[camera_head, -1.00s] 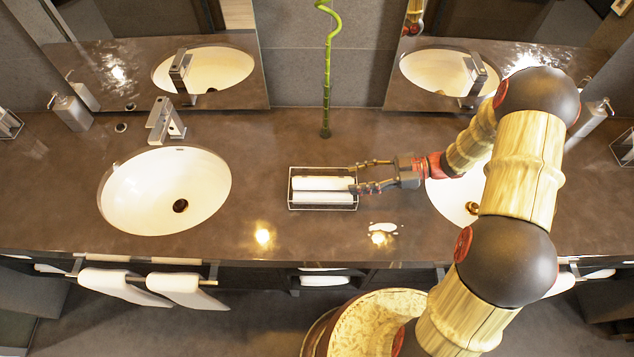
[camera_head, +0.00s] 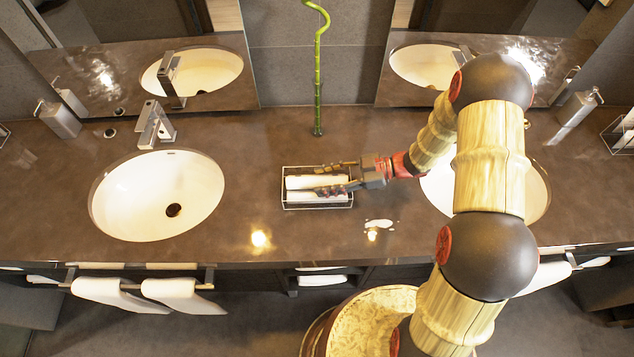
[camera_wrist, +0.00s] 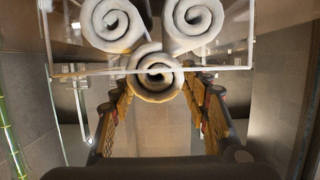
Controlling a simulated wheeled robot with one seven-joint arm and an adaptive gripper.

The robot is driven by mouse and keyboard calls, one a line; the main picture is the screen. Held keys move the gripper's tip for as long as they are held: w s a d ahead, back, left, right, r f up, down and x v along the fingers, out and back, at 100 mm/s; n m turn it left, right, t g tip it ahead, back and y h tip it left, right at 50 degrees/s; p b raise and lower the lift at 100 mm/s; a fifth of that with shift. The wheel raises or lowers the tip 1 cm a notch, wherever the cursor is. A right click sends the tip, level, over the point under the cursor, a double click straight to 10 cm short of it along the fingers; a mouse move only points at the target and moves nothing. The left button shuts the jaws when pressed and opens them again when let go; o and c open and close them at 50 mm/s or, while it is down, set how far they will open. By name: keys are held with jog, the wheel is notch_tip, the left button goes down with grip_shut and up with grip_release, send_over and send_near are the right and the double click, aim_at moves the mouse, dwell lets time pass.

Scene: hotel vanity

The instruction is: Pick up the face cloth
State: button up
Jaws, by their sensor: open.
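Rolled white face cloths lie in a thin wire basket (camera_head: 284,205) on the counter between the two sinks. In the wrist view, one rolled cloth (camera_wrist: 155,76) shows its spiral end between my fingers, with two more rolls (camera_wrist: 197,22) beside each other above it in the picture. In the head view, the top roll (camera_head: 303,182) lies lengthwise, partly hidden by a finger. My gripper (camera_head: 318,181) is open, reaching in from the right, with one finger on each side of this roll. I cannot tell whether the fingers touch it.
A green bamboo stem (camera_head: 317,85) stands behind the basket. The left sink (camera_head: 150,200) and its tap (camera_head: 155,125) are to the left; the right sink (camera_head: 535,195) is partly behind my arm. Mirrors rise at the back. Counter in front of the basket is clear.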

jog(key=shift+c, duration=0.8)
jog(key=c, duration=0.7)
jog(key=shift+r, duration=0.15)
